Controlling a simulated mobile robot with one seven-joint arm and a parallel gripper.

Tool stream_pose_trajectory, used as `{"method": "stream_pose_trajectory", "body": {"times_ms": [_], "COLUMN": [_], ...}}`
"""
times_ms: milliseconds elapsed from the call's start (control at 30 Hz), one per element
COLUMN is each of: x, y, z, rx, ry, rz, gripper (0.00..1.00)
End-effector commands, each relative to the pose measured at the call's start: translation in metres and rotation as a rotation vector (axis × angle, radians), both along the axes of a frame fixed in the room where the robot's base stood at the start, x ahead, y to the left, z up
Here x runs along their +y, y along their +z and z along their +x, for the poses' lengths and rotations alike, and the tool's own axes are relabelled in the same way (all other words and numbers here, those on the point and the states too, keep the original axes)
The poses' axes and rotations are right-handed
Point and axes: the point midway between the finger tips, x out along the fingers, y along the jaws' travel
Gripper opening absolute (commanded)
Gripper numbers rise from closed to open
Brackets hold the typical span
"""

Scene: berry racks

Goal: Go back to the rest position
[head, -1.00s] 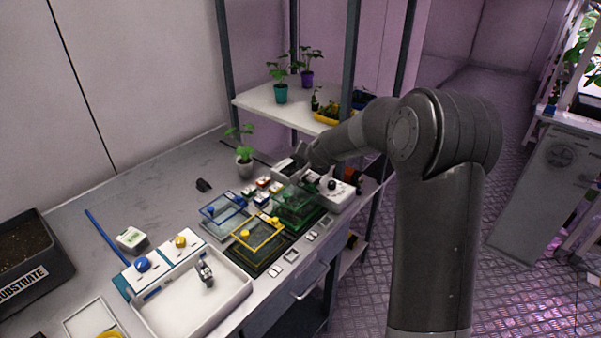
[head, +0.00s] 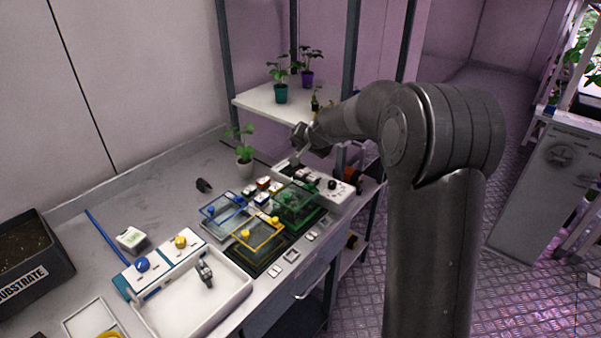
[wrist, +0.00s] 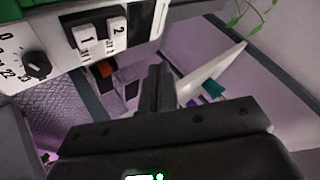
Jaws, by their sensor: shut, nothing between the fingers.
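My gripper (wrist: 157,90) is shut and empty in the wrist view, its fingers pressed together. In the head view my gripper (head: 298,158) hangs above the white device with a black dial (head: 333,185) at the back of the bench, apart from it. My arm bends at the elbow on the right and reaches left across the shelf. In the wrist view the same device shows its dial (wrist: 37,65) and switches numbered 1 and 2 at the top left.
The bench holds clear boxes with blue (head: 222,208), yellow (head: 258,232) and green (head: 296,198) rims, a white tray (head: 242,288) and a potted plant (head: 244,168). A shelf rack (head: 262,103) with plants stands behind. Open floor lies right.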

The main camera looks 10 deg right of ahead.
Motion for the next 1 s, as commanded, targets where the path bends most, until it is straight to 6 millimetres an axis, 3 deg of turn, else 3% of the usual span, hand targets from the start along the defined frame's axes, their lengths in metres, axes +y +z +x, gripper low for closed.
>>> {"method": "stream_pose_trajectory", "body": {"times_ms": [333,467,567,700,1000], "x": [0.0,0.001,0.003,0.002,-0.009], "y": [0.003,0.016,0.035,0.062,0.096], "z": [-0.002,-0.018,-0.045,-0.096,-0.212], "rx": [0.0,0.001,0.005,0.019,0.064], "ry": [0.001,0.023,0.057,0.112,0.197], "rz": [-0.002,-0.024,-0.062,-0.128,-0.265], "gripper": [0.0,0.0,0.0,0.0,0.0]}}
